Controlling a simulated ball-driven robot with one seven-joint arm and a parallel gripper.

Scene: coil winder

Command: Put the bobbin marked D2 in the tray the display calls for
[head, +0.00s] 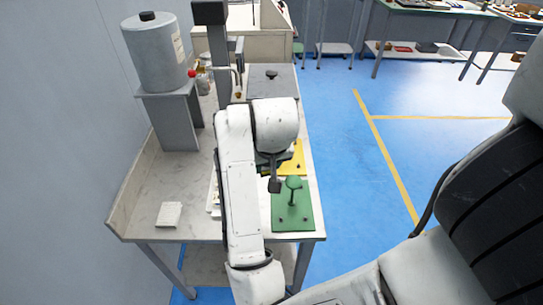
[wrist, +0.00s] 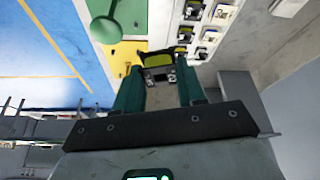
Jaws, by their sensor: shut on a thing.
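My gripper (wrist: 159,74) has its teal fingers closed on a small dark and yellow-green piece (wrist: 157,60), apparently a bobbin; no D2 mark is readable on it. In the head view my arm hides most of the gripper, and only a dark part of it (head: 275,184) shows above the bench. A green plate with a knobbed post (head: 292,212) lies at the bench's front right, with a yellow plate (head: 297,160) behind it. A white holder (wrist: 205,42) with several small pieces lies beside the plates, mostly hidden by my arm in the head view. No display text is readable.
The bench top (head: 165,185) has bare room at left, with a small white block (head: 169,214) near its front. A grey canister (head: 155,55) stands on a grey stand (head: 172,115). A dark upright column (head: 219,60) and a grey box (head: 273,81) stand at the back.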

